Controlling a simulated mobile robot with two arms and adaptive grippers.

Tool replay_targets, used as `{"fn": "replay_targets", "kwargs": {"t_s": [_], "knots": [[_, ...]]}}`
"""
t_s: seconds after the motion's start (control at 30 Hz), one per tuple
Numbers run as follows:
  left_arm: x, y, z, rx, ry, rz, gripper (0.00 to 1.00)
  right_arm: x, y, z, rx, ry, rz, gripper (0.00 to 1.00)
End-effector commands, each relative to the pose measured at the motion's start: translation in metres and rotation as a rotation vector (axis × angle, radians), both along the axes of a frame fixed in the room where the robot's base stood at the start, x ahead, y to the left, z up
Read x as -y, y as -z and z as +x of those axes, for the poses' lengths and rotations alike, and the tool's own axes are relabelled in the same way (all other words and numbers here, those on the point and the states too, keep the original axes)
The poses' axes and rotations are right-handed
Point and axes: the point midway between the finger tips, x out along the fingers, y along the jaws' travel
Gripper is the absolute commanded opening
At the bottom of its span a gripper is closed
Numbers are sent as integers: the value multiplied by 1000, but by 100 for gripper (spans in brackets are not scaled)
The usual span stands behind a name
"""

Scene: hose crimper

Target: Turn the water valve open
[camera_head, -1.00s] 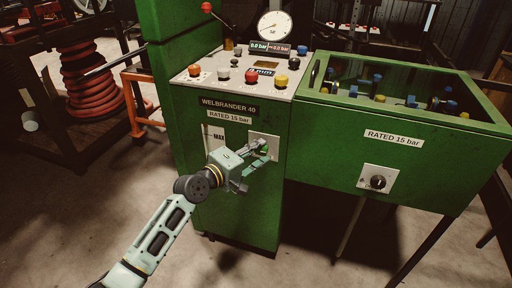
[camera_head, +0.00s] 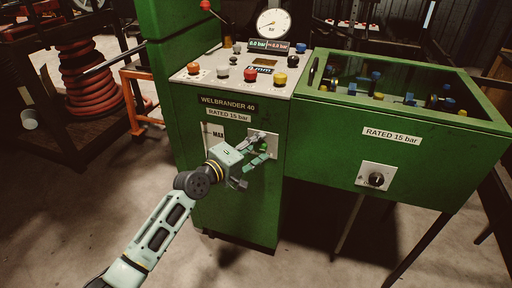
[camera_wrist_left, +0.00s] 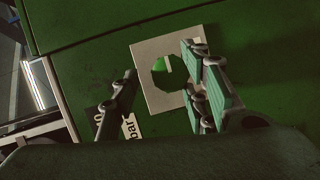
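A light square plate (camera_head: 270,138) is on the front of the green machine, under the "RATED 15 bar" label. In the left wrist view the plate (camera_wrist_left: 146,57) carries a green round knob (camera_wrist_left: 163,81) with a pale mark near its top; it may be the water valve. My left gripper (camera_head: 262,149) is in front of this plate and partly hides it. In the left wrist view its fingers (camera_wrist_left: 162,98) are spread apart, with the knob showing between them and nothing held. Whether a finger touches the knob is unclear. My right gripper is not in view.
A black knob (camera_head: 376,179) on another light plate is on the green trough (camera_head: 415,165) at right. Coloured buttons (camera_head: 250,75) and a gauge (camera_head: 273,23) are on the machine top. An orange frame (camera_head: 143,100) stands left. The floor in front is clear.

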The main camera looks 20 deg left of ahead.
Motion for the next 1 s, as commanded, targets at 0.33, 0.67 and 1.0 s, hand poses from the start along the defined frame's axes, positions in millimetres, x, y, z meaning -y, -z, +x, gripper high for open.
{"fn": "replay_targets", "kwargs": {"t_s": [0.33, 0.67, 1.0], "knots": [[-3, 1, -1, -2, -3, 2, 39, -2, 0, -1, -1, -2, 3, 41], [-24, -2, -51, -5, -2, 5, 39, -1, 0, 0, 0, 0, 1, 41], [-46, -10, -101, -3, -2, 3, 39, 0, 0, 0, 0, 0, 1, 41]]}}
